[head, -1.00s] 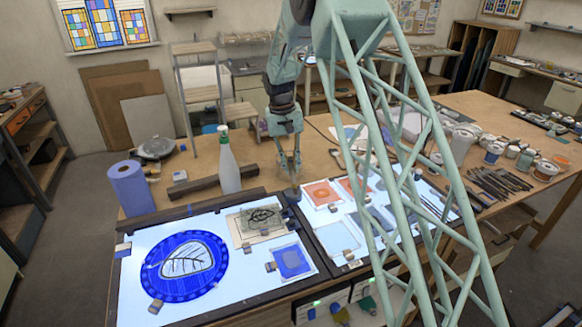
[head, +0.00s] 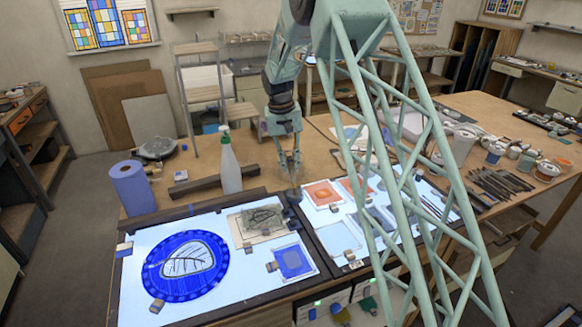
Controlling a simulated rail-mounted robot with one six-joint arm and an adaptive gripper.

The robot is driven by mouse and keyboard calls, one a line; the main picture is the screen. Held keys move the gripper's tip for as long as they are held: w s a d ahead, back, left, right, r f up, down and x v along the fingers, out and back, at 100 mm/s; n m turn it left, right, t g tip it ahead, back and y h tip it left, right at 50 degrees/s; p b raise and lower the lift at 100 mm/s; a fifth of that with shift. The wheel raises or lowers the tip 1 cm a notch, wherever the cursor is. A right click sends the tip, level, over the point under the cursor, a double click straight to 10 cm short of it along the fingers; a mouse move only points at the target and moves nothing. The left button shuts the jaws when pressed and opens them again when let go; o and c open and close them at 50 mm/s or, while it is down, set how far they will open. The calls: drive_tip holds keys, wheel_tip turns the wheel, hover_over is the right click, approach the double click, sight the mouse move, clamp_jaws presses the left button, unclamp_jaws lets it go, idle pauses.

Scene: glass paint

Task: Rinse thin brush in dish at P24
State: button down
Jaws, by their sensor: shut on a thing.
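My gripper (head: 290,168) points down over the strip between the two lit panels, near their back edge. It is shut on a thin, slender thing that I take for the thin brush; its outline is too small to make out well. A small dark item (head: 293,195) lies right below the fingertips; I cannot tell whether it is the dish or whether the brush touches it. No label P24 can be read. Several brush-like sticks (head: 495,185) lie on the table at the right.
The left lit panel (head: 225,285) bears a blue round glass piece (head: 180,288). A white spray bottle (head: 230,168) and a blue paper roll (head: 132,188) stand behind it. Several jars (head: 495,152) stand at the right. My lattice column hides part of the right panel.

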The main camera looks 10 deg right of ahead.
sight(290, 159)
drive_tip(key=shift+w+a+r+p, duration=0.1)
drive_tip(key=shift+w+r+p, duration=0.35)
drive_tip(key=shift+r, duration=0.35)
drive_tip(key=shift+w+a+r+p, duration=0.1)
drive_tip(key=shift+w+r+p, duration=0.3)
drive_tip(key=shift+r, duration=0.4)
drive_tip(key=shift+s+r+p, duration=0.1)
drive_tip(key=shift+r+p, duration=0.9)
drive_tip(key=shift+r, duration=1.25)
